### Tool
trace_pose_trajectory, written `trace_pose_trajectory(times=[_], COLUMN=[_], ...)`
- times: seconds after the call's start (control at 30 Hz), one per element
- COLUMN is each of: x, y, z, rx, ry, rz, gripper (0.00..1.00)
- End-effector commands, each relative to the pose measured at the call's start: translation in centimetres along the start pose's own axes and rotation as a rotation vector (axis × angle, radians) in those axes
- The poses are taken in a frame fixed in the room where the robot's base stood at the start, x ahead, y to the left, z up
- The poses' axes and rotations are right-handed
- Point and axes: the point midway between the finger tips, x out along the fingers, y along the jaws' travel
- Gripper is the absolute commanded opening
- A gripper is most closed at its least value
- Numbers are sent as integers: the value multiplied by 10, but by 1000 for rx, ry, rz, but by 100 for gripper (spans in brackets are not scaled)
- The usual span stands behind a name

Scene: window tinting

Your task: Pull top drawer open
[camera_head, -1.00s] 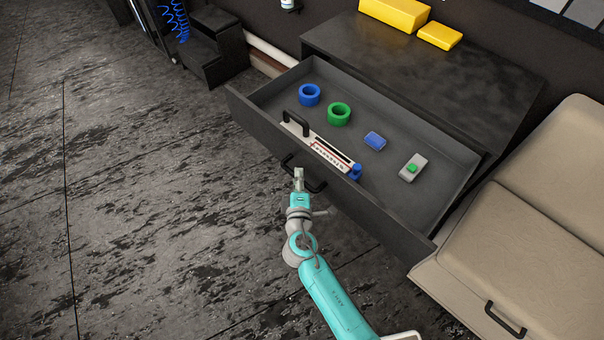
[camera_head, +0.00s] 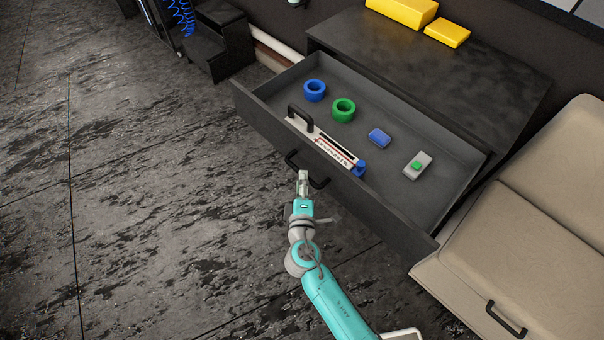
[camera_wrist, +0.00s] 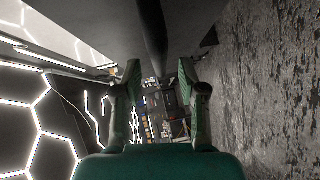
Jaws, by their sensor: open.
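The top drawer (camera_head: 400,229) is pulled well out of the dark cabinet (camera_head: 430,75), and its inside shows in the head view. Its black bar handle (camera_head: 319,183) is on the front panel. My gripper (camera_head: 303,174) is at the handle, in front of the drawer. In the wrist view the two fingers of my gripper (camera_wrist: 160,75) are apart, and a dark bar, likely the handle (camera_wrist: 152,30), runs in from the top towards the gap between them. I cannot tell whether a finger touches it.
In the drawer lie a blue roll (camera_head: 314,90), a green roll (camera_head: 343,110), a handled white tool (camera_head: 325,145), a blue block (camera_head: 379,138) and a grey block (camera_head: 417,165). Yellow boxes (camera_head: 402,10) sit on the cabinet. A beige seat (camera_head: 545,225) stands right. The floor (camera_head: 150,200) at left is clear.

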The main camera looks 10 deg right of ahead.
Motion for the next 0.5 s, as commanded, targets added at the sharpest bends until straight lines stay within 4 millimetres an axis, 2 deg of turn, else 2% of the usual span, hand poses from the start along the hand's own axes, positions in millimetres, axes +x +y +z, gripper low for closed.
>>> trace_pose_trajectory(times=[0.03, 0.2, 0.33, 0.5], x=[-12, -46, -66, -80], y=[-2, -1, -1, -1], z=[-1, -1, -1, 0], rx=[-2, -1, -1, 0], ry=[5, 6, 4, 2], rz=[-2, -2, -2, -1], gripper=[41, 41, 41, 41])
